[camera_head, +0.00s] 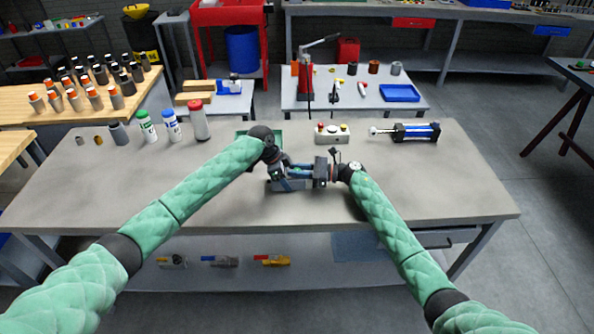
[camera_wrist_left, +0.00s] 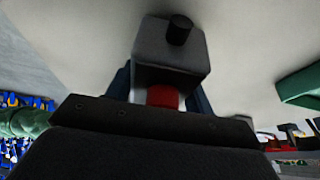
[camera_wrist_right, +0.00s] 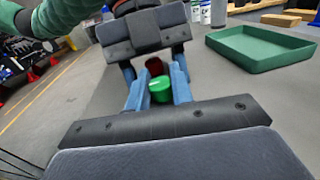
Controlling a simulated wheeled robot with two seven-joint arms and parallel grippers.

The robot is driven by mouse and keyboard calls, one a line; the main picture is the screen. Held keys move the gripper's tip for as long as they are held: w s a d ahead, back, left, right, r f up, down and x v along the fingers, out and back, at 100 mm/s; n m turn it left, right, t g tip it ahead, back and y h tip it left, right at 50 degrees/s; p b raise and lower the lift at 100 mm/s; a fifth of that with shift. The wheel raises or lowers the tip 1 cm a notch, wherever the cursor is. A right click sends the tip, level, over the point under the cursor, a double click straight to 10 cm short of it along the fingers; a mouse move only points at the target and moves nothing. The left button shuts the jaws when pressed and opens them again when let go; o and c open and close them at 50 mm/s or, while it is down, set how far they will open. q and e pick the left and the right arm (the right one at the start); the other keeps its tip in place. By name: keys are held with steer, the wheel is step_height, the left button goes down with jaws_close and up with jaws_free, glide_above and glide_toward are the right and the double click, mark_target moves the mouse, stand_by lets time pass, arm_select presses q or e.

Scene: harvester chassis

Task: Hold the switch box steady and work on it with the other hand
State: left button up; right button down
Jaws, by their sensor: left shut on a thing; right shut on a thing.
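My two grippers face each other low over the middle of the bench. In the left wrist view a grey block with a short black cylinder, apparently the switch box (camera_wrist_left: 165,50), stands ahead of my left gripper (camera_head: 287,172), with a red part (camera_wrist_left: 162,96) between the fingers. My left gripper is shut on it. In the right wrist view the blue fingers of my right gripper (camera_head: 322,172) are shut around a round green part (camera_wrist_right: 160,88). A dark red part (camera_wrist_right: 155,66) shows just beyond it. Most of the box is hidden by the grippers in the head view.
A green tray (camera_wrist_right: 262,48) lies behind the grippers. A white button box (camera_head: 332,132) and a blue-black cylinder (camera_head: 405,132) stand at the back of the bench (camera_head: 440,190). Several bottles (camera_head: 172,126) stand back left. The bench's front left and right are clear.

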steer(key=c, duration=1.3)
jaws_free()
steer(key=shift+d, duration=0.1)
steer(key=d, duration=0.4)
steer(key=s+d, duration=0.1)
steer(key=d, duration=0.6)
steer(key=shift+s+d+f, duration=0.1)
steer(key=shift+s+d, duration=0.2)
steer(key=shift+d, duration=0.1)
arm_select(q)
steer(key=o, duration=1.5)
steer(key=shift+c, duration=0.2)
steer(key=shift+r, duration=0.1)
